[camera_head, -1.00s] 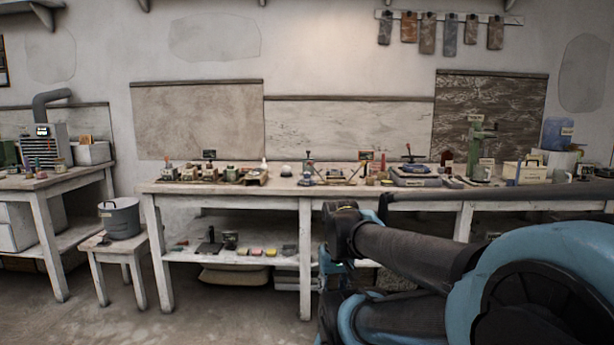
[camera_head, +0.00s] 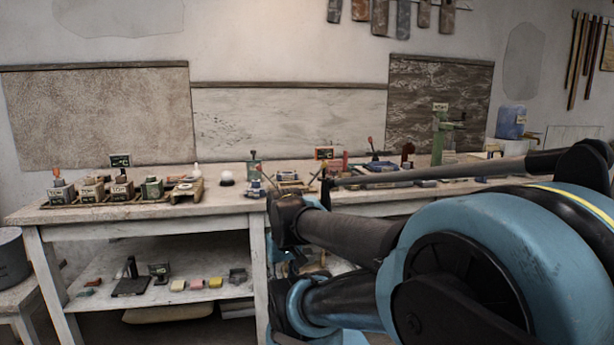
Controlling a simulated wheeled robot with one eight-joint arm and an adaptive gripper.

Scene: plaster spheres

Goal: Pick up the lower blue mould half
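A small grey-blue block (camera_head: 288,177) lies on the long workbench (camera_head: 225,200), just left of my arm. I cannot tell whether it is a mould half, or which half is the lower one. A flat dark-blue tray-like thing (camera_head: 374,171) lies further right on the bench, partly hidden by my arm. My folded blue and black arm fills the lower right and hides the bench's front there. I cannot make out my gripper's fingers, and nothing is seen held.
Several labelled blocks (camera_head: 92,190) stand at the bench's left end, near a white ball (camera_head: 228,178). A green press (camera_head: 440,140) and a blue jug (camera_head: 511,122) stand at the right. A stool with a grey pot (camera_head: 10,258) is at lower left. The lower shelf (camera_head: 175,296) holds small items.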

